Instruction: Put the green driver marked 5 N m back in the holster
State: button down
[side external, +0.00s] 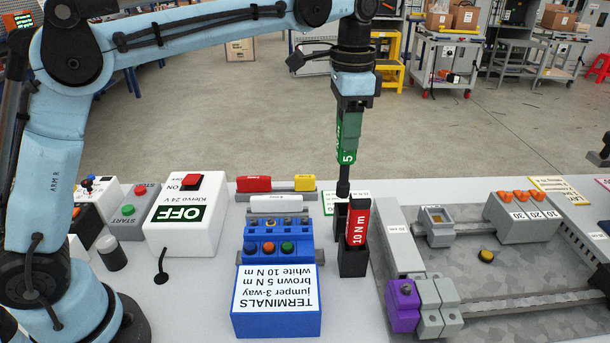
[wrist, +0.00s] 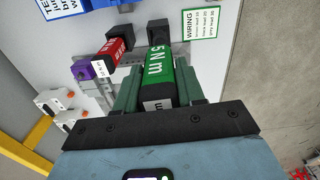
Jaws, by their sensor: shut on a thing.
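The green driver (side external: 349,137), marked 5, hangs upright from my gripper (side external: 350,106) in the side view, black shaft down. In the wrist view the green driver (wrist: 158,60) reads "5 N m" and sits between the two fingers of my gripper (wrist: 158,84), which is shut on it. The black holster (side external: 353,263) stands on the bench directly below. The red 10 N m driver (side external: 358,224) stands upright in its front part; it also shows in the wrist view (wrist: 118,46). The green driver's lower end is at the holster's rear part; whether it has entered is unclear.
The blue terminals block (side external: 277,302) is left of the holster. The grey tray (side external: 390,215) with rails and a purple block (side external: 402,306) is close on its right. A wiring card (wrist: 201,24) lies behind it. The white OFF box (side external: 183,222) is further left.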

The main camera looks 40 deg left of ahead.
jog(key=shift+w+d+f, duration=0.1)
jog(key=shift+w+d, duration=0.15)
jog(key=shift+d, duration=0.2)
jog(key=shift+d+f+m, duration=0.1)
jog(key=shift+f+m, duration=0.2)
jog(key=shift+f, duration=4.75)
jog(key=c, duration=0.7)
grip_release()
jog(key=shift+f, duration=0.15)
